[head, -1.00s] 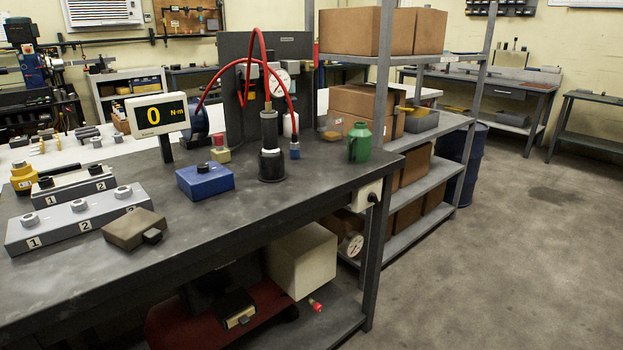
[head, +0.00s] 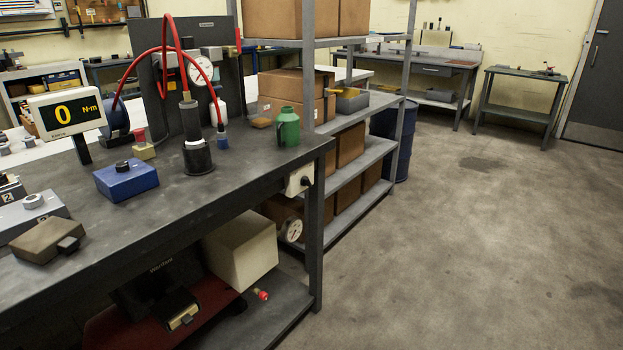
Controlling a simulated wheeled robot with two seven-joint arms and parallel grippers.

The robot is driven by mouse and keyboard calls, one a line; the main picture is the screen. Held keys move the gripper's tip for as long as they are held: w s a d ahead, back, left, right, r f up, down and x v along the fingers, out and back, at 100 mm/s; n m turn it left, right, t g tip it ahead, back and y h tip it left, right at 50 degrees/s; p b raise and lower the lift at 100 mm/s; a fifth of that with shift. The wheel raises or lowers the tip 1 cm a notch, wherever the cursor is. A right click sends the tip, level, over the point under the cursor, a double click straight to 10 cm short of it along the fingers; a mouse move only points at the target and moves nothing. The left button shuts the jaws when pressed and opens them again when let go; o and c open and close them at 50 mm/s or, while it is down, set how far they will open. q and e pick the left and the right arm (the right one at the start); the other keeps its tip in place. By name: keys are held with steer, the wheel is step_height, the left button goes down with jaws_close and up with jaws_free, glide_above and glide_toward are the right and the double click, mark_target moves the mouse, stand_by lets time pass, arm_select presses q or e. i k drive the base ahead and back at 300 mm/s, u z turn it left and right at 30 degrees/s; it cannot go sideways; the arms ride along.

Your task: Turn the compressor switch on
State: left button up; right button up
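A pale switch box (head: 299,180) with a black knob is fixed to the right end of the dark workbench (head: 240,180), just below its top. I cannot make out whether its knob is on or off. Below the bench, a cream box-shaped unit (head: 240,248) stands on the lower shelf, with a round gauge (head: 291,229) and a small red-ended fitting (head: 262,294) near it. It may be the compressor, but I cannot tell for sure. Neither of my grippers is in view.
On the bench stand a display reading 0 N-m (head: 68,112), a blue box (head: 126,180), a black cylindrical tool (head: 196,150) with red hoses, and a green can (head: 287,128). A shelf rack (head: 350,140) stands behind the bench's right end. The floor (head: 460,260) on the right is clear.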

mark_target(305, 181)
steer(key=k, duration=0.65)
steer(key=z, duration=0.65)
steer(key=i, duration=2)
steer(key=u, duration=1.2)
steer(key=i, duration=0.45)
steer(key=u, duration=0.45)
